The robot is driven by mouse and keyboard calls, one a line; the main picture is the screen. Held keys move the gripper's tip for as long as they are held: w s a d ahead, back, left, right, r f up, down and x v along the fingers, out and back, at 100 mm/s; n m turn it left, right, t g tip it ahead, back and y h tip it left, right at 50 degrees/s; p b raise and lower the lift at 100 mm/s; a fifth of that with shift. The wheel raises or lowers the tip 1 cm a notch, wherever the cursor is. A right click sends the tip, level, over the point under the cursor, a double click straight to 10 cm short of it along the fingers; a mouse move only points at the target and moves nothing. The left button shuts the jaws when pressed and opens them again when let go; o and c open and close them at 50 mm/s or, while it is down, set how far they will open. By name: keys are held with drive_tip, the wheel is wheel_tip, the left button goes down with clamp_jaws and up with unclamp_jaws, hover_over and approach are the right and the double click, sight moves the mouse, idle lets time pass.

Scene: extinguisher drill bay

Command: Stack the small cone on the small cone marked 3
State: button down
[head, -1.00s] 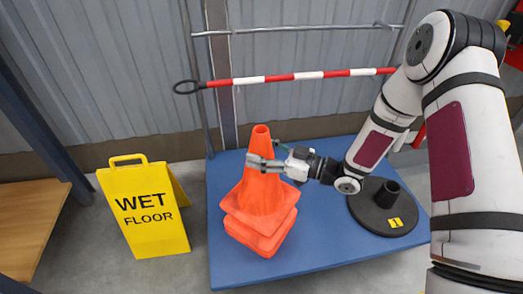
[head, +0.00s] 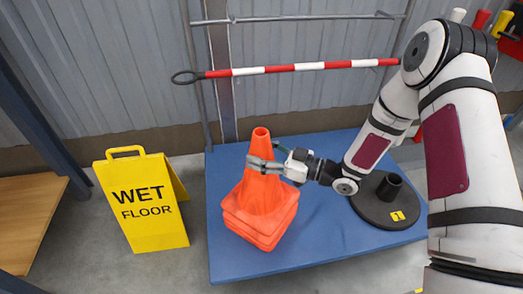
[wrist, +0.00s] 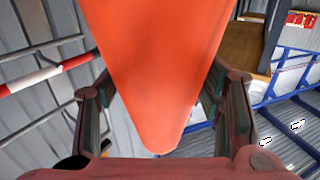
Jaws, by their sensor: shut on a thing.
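My gripper (head: 265,164) is shut on the upper part of an orange small cone (head: 262,194). The cone stands upright, and its square base is stacked closely over the base of another orange cone (head: 256,236) on the blue platform. Only the lower cone's base edge shows; its body is hidden under the upper one, and I see no number on it. In the wrist view the held cone (wrist: 158,60) fills the middle, with a gripper finger on each side.
A yellow wet floor sign (head: 145,200) stands left on the floor. A red and white bar (head: 310,67) crosses behind.

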drive_tip(key=shift+f, duration=1.8)
drive_tip(key=shift+c, duration=1.9)
unclamp_jaws()
